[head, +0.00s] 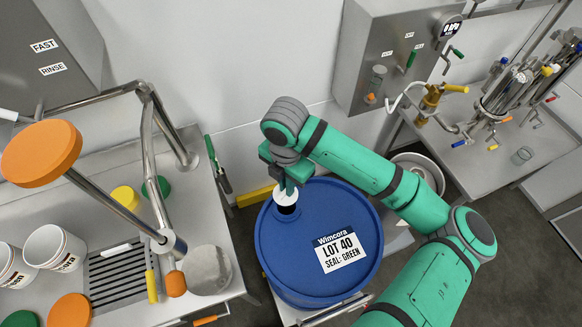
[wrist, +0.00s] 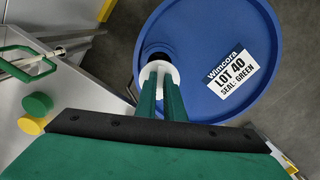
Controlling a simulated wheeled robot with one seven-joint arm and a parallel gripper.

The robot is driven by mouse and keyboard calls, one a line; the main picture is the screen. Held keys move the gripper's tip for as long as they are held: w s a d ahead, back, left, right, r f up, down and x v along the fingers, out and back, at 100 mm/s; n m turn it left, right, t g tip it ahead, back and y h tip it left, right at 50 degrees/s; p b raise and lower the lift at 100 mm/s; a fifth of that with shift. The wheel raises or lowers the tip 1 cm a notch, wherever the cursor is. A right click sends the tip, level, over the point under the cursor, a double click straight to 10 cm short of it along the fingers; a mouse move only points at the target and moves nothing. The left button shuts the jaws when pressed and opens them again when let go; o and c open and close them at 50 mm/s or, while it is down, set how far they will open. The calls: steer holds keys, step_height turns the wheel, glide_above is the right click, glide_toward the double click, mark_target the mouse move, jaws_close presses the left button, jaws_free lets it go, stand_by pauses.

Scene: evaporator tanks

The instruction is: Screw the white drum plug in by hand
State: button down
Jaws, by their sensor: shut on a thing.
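The blue drum (head: 290,255) stands in the middle of the head view, its top facing up. A label on its lid reads "Wimcora LOT 40 SEAL: GREEN". My gripper (head: 287,188) is above the lid's back left part, shut on the white drum plug (head: 283,197). In the wrist view, the green fingers of my gripper (wrist: 160,88) reach to the white plug (wrist: 159,70), next to a dark round opening in the blue drum's lid (wrist: 205,100). Whether the plug touches the opening cannot be told.
A steel counter (head: 110,225) at left holds white buckets (head: 52,247), orange, yellow and green lids and a drain grate. A grey wall box (head: 395,50) with valves is behind my arm. A pipework bench (head: 490,150) stands at right.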

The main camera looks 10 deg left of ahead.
steer(key=shift+w, duration=0.2)
steer(key=shift+f, duration=2.4)
steer(key=shift+f, duration=1.7)
steer(key=c, duration=1.8)
jaws_free()
steer(key=shift+r, duration=2.95)
